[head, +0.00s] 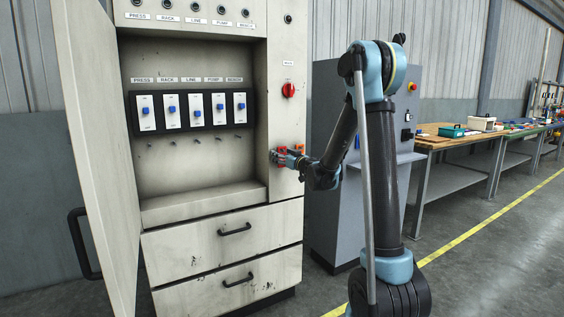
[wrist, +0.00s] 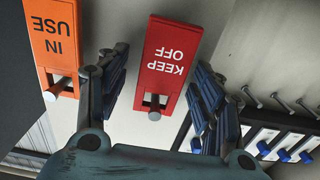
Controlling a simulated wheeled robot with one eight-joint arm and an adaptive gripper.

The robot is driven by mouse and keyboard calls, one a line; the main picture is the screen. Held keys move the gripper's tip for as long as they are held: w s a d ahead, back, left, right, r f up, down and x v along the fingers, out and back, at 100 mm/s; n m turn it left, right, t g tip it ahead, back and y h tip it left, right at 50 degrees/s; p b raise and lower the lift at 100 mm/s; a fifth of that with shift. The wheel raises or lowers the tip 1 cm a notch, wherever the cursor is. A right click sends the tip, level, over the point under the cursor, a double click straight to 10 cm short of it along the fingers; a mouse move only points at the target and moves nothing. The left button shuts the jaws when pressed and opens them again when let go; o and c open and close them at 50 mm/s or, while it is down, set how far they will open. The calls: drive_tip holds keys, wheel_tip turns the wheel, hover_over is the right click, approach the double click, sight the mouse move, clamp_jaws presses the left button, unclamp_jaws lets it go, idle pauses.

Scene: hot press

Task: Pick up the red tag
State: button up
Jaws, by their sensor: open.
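The red tag (wrist: 167,65), lettered "KEEP OFF", hangs on a metal peg on the cabinet's front panel, upside down in the wrist view. My gripper (wrist: 158,92) is open, with one finger on each side of the red tag. I cannot tell whether either finger touches it. In the head view my gripper (head: 281,155) is up at the panel right of the open compartment. It partly hides the tags there, and a bit of red shows around it.
An orange "IN USE" tag (wrist: 54,45) hangs on a peg beside the red one, close to a finger. A red rotary knob (head: 288,90) is above. The open cabinet holds blue switches (head: 196,109) and bare pegs below. A cabinet door (head: 95,130) stands open at left.

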drive_tip(key=shift+w+a, duration=0.25)
drive_tip(key=shift+w, duration=0.05)
drive_tip(key=c, duration=1)
drive_tip(key=shift+s+r, duration=0.1)
drive_tip(key=shift+s, duration=0.05)
drive_tip(key=v, duration=1.8)
drive_tip(key=shift+d, duration=0.1)
